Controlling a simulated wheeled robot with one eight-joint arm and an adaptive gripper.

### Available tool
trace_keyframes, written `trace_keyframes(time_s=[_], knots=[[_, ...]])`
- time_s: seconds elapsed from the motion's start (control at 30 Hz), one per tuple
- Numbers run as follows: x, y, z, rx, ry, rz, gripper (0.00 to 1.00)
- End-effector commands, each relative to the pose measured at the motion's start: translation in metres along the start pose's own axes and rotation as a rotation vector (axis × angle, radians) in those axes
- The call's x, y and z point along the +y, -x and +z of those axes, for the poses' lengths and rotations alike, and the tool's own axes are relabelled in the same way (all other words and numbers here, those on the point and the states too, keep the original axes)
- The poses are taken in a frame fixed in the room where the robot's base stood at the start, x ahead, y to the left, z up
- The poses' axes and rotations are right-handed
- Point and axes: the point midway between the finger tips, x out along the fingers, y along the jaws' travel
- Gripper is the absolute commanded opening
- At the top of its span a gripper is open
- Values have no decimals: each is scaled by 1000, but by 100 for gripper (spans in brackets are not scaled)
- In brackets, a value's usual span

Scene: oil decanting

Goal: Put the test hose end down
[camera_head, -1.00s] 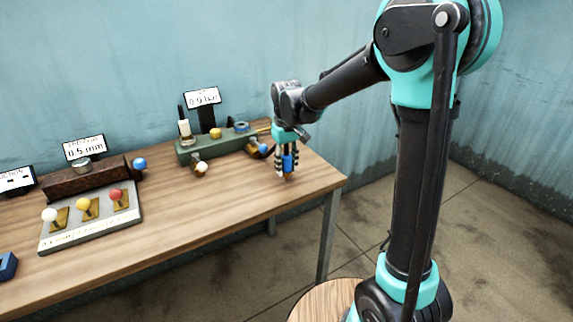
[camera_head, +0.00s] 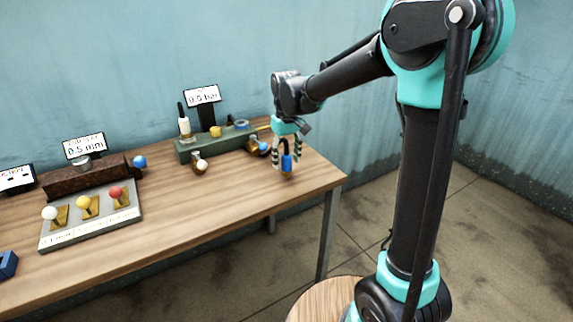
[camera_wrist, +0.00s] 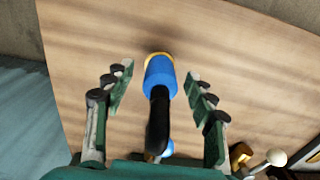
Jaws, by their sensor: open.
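The test hose end is a blue cylinder (camera_wrist: 160,74) with a yellow tip and a black hose (camera_wrist: 157,128) behind it. It also shows in the head view (camera_head: 287,163) near the table's right end, low over or on the wood. My gripper (camera_head: 287,158) points down around it. In the wrist view my gripper (camera_wrist: 160,90) has its fingers spread wide, with clear gaps on both sides of the blue end. I cannot tell whether the yellow tip touches the table.
The green test block (camera_head: 205,146) stands left of my gripper with a display (camera_head: 203,96) above it. A white-knobbed fitting (camera_head: 201,163) sticks out in front. A panel with white, yellow and red levers (camera_head: 88,224) lies further left. The table's front middle is clear.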

Motion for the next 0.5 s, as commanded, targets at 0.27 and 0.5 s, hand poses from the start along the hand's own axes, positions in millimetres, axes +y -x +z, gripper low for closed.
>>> trace_keyframes(time_s=[0.27, 0.5], knots=[[0, 61, 0, 0, 0, 0, 56], [0, 96, 0, 0, 0, 0, 56]])
